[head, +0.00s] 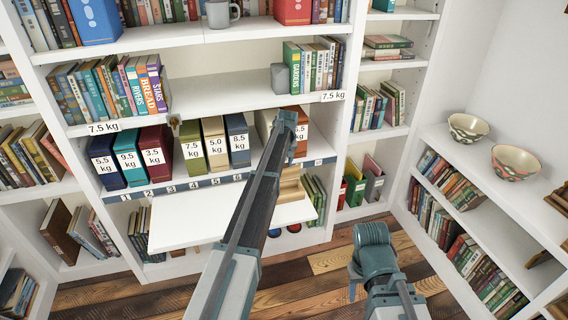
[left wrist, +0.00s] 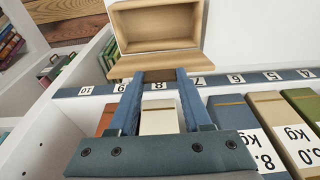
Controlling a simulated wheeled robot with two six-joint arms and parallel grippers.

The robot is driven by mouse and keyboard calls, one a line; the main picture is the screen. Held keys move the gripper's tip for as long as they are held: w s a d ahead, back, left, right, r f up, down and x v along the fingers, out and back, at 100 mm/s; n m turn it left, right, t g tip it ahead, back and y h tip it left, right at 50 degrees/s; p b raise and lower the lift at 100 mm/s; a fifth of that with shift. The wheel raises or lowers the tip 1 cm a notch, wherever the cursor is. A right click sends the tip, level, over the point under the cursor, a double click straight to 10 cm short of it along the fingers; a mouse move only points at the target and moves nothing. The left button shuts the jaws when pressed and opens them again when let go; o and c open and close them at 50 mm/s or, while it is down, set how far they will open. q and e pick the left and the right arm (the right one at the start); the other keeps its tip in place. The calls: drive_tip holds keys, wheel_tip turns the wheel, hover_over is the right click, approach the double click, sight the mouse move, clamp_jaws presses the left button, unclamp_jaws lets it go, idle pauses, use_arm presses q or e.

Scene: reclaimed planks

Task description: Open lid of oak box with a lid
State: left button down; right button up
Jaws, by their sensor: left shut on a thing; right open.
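The oak box (left wrist: 156,30) shows in the left wrist view with its light wooden interior in sight, so it stands open at least partly. Its lid (left wrist: 156,64) is a wooden slab seen nearly edge-on at my fingertips. My left gripper (left wrist: 160,76) is shut on the lid at a dark part between its fingers. In the head view my left gripper (head: 293,130) is in front of the shelf, and my forearm hides much of the box (head: 291,188). My right gripper (head: 370,252) is open, low on the right, away from the box; its fingers barely show.
The box is on a white board (head: 180,225) jutting from the bookcase. Weight-labelled binders (head: 216,145) stand behind a numbered strip (head: 205,183). Bowls (head: 515,162) stand on the right shelf. The wooden floor (head: 330,260) is clear between the shelves.

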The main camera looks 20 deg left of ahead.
use_arm(q)
drive_tip(key=shift+c, duration=1.6)
unclamp_jaws()
drive_tip(key=shift+r, duration=0.15)
wheel_tip(320, 180, up, 13)
drive_tip(key=s+d+p, duration=0.1)
drive_tip(key=s+p, duration=0.1)
drive_tip(key=p, duration=1.1)
drive_tip(key=shift+d+r+p, duration=0.15)
drive_tip(key=shift+d+p, duration=0.1)
drive_tip(key=shift+p, duration=0.1)
